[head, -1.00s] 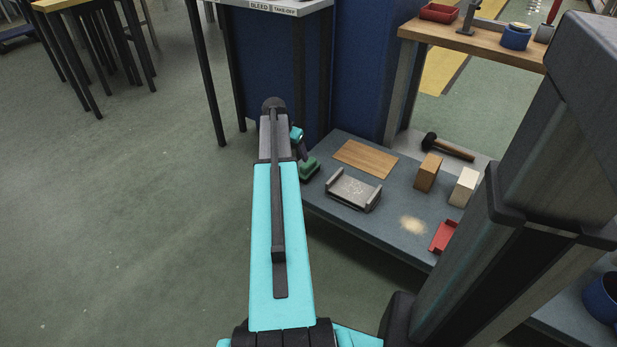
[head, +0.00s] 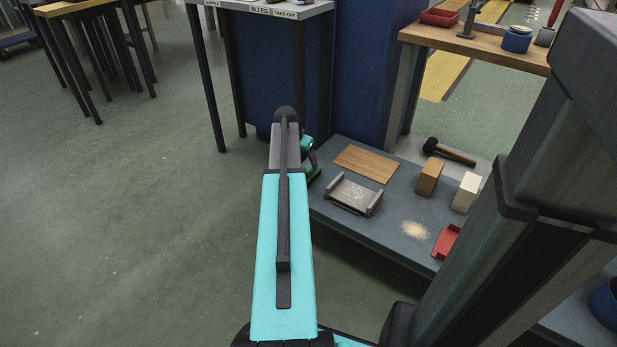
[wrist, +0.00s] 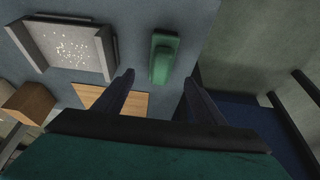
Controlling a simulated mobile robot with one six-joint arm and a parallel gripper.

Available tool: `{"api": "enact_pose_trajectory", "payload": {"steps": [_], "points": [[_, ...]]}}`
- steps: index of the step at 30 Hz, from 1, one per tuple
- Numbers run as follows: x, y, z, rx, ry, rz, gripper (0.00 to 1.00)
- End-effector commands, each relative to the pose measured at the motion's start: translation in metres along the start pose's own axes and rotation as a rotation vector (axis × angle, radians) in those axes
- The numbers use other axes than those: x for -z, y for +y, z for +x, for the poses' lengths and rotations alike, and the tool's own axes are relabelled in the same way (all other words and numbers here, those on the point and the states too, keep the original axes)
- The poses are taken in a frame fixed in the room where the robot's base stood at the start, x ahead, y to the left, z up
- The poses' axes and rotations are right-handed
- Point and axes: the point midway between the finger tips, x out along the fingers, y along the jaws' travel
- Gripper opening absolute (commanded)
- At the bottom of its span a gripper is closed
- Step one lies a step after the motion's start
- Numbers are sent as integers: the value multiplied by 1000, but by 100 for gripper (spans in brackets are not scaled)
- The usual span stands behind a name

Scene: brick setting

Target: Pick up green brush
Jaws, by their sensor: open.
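The green brush (wrist: 163,58) lies on the low blue-grey bench top (wrist: 140,20), near its edge. In the wrist view it is upright in the picture, ahead of my gripper (wrist: 159,82) and between the lines of its two dark fingers. The fingers are apart with nothing held between them. In the head view only a bit of the green brush (head: 312,170) shows at the bench's left end, mostly hidden by my arm and gripper. The height gap between fingers and brush is hard to tell.
A grey tray (head: 352,194) and a wooden board (head: 365,164) lie close by. Brown (head: 430,176) and pale (head: 465,191) blocks, a mallet (head: 450,152), a red dustpan (head: 446,241) and a sawdust patch (head: 415,230) are farther right. A blue cabinet (head: 277,70) stands behind.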

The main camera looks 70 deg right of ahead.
Motion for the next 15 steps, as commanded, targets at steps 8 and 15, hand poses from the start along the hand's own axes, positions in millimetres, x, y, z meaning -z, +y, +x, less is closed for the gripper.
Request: {"api": "enact_pose_trajectory", "payload": {"steps": [8, 15], "points": [[0, 0, 37, 0, 0, 0, 64], [0, 0, 42, 0, 0, 0, 64]]}}
